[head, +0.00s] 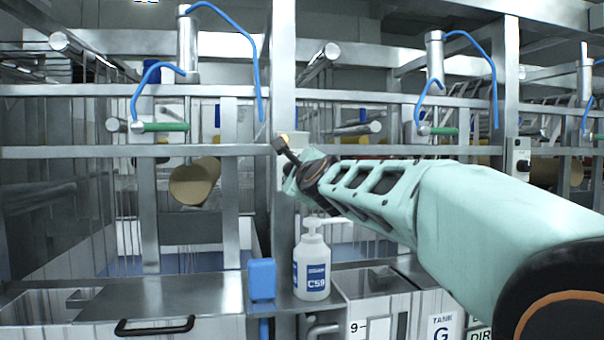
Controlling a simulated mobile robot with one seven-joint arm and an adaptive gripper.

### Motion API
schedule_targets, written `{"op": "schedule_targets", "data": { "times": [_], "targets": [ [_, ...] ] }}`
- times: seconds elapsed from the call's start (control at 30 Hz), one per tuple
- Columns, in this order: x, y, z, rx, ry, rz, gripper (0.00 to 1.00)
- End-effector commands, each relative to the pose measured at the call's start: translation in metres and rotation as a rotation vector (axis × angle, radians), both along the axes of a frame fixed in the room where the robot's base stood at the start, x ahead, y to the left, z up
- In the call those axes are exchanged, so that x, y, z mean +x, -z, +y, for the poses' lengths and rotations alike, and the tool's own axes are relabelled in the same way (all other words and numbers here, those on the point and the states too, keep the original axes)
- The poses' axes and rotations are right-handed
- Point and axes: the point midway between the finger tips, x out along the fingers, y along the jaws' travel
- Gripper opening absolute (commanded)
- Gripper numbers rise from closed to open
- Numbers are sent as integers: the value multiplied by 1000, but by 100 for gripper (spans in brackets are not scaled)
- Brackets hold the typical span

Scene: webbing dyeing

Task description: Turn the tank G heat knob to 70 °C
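My gripper (285,145) reaches in from the right, with its dark tip in front of the steel post left of centre. Its tip is at a pale control box (302,140) on that post. A small orange-lit spot shows at the tip. The heat knob on this box is hidden behind my gripper, so I cannot tell its setting or whether the fingers touch it. Whether the fingers are open or shut is too small to see.
A white pump bottle marked C59 (312,266) and a blue block (262,279) stand on the ledge below my gripper. A similar box with a black knob (521,166) is on the right post. Steel rails (110,151) and blue hoses (260,75) surround the arm.

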Motion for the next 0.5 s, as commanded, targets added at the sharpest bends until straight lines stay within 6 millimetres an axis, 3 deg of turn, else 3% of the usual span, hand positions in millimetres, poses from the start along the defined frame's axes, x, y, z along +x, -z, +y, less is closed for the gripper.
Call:
{"op": "schedule_targets", "data": {
  "times": [0.43,0.47,0.5],
  "targets": [
    [0,-2,0,12,1,0,3],
    [0,-2,0,12,1,0,31],
    [0,-2,0,12,1,0,35]
  ]
}}
